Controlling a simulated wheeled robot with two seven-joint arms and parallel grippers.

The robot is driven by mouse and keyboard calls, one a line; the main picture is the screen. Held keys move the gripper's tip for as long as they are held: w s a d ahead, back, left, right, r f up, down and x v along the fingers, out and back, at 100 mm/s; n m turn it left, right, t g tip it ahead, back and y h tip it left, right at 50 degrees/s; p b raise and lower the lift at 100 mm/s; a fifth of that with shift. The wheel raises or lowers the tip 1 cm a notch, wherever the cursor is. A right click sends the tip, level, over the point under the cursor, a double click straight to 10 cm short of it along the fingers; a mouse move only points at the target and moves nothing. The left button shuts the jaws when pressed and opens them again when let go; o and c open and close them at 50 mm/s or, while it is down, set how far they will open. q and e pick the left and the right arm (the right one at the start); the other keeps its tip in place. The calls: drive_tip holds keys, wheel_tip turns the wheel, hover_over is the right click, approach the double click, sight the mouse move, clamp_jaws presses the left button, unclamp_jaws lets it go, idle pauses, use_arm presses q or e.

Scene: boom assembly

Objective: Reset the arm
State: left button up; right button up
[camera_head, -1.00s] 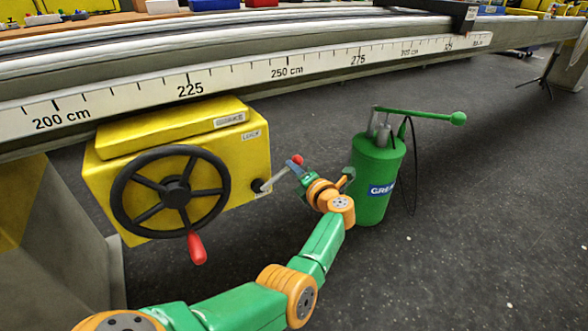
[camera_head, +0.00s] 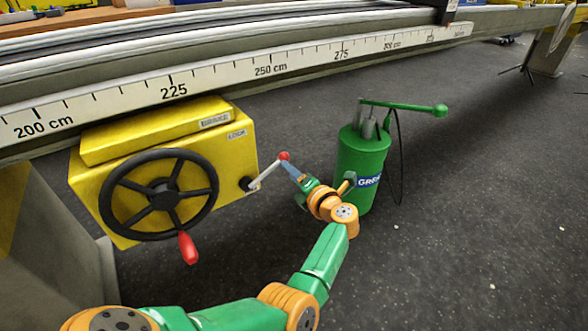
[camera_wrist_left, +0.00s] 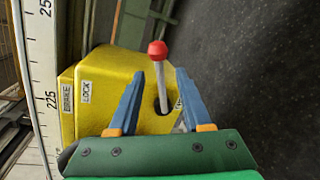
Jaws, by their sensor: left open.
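My left gripper (camera_head: 291,176) is at the right side of the yellow box (camera_head: 185,140), just right of a metal lever (camera_head: 266,174) with a red knob (camera_head: 283,156). In the left wrist view its two blue fingers (camera_wrist_left: 160,82) are spread apart. There the lever (camera_wrist_left: 161,92) and its red knob (camera_wrist_left: 157,50) show between and beyond the fingers. I see nothing held between them; whether a finger touches the lever I cannot tell. The lever points up and right from the box in the head view. My right gripper is not in view.
A black handwheel (camera_head: 160,195) with a red handle (camera_head: 188,247) is on the box's front. A green grease pump (camera_head: 362,155) stands just behind my left wrist. A beam with a centimetre scale (camera_head: 225,79) runs above. The dark floor at right is open.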

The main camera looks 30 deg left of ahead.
use_arm(q)
drive_tip(key=shift+v, duration=1.05)
